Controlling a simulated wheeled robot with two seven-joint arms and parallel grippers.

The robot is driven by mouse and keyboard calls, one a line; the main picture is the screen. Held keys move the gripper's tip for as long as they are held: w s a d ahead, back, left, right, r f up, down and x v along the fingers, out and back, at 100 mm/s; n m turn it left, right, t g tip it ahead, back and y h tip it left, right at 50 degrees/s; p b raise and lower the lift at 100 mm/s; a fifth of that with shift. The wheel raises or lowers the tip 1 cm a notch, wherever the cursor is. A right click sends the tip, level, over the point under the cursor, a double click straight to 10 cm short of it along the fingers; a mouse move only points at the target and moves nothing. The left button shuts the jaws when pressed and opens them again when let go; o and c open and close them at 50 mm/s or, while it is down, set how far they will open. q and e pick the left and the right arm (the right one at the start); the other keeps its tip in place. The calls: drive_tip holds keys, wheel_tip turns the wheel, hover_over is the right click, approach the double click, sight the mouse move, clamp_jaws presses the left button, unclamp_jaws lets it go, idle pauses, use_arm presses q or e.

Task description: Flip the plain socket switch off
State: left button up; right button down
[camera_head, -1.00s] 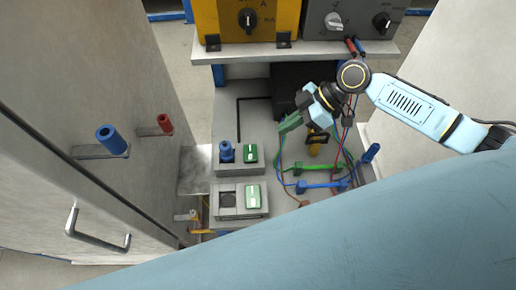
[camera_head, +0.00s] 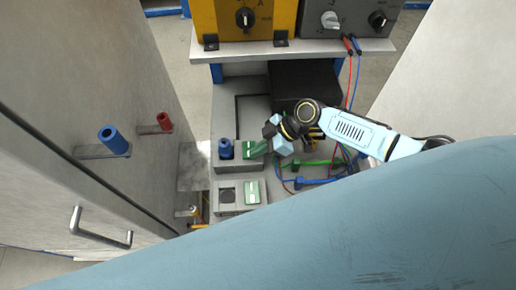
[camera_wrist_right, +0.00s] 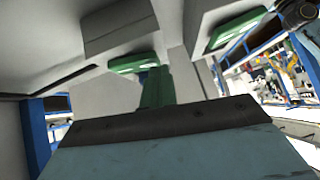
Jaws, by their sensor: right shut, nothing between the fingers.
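The plain socket (camera_head: 227,196) is a grey box with an empty dark round outlet, and its green switch (camera_head: 252,192) is on its right side. Behind it stands a second socket with a blue plug (camera_head: 225,148) in it and a green switch (camera_head: 249,150). My right gripper (camera_head: 259,148) is shut and empty, its green fingertips at the right edge of the plugged socket's switch. Touching or apart cannot be told. In the right wrist view, the shut fingers (camera_wrist_right: 157,88) point at one green switch (camera_wrist_right: 135,63), with another (camera_wrist_right: 235,31) to the right. My left gripper is out of view.
Green and blue bars (camera_head: 318,182) with loose wires lie right of the sockets. A shelf (camera_head: 300,48) with yellow and grey instrument boxes is behind. A cabinet door with a handle (camera_head: 100,230) and blue and red posts stands at left.

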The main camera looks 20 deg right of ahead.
drive_tip(key=shift+f, duration=0.2)
drive_tip(key=shift+s+a+f+t+b, duration=0.1)
drive_tip(key=shift+s+f+t+b, duration=0.15)
drive_tip(key=shift+f+b, duration=0.2)
drive_tip(key=shift+r, duration=0.1)
drive_tip(key=shift+w+r, duration=0.1)
drive_tip(key=shift+r+p, duration=0.5)
drive_tip(key=shift+r, duration=0.25)
drive_tip(key=shift+r, duration=0.1)
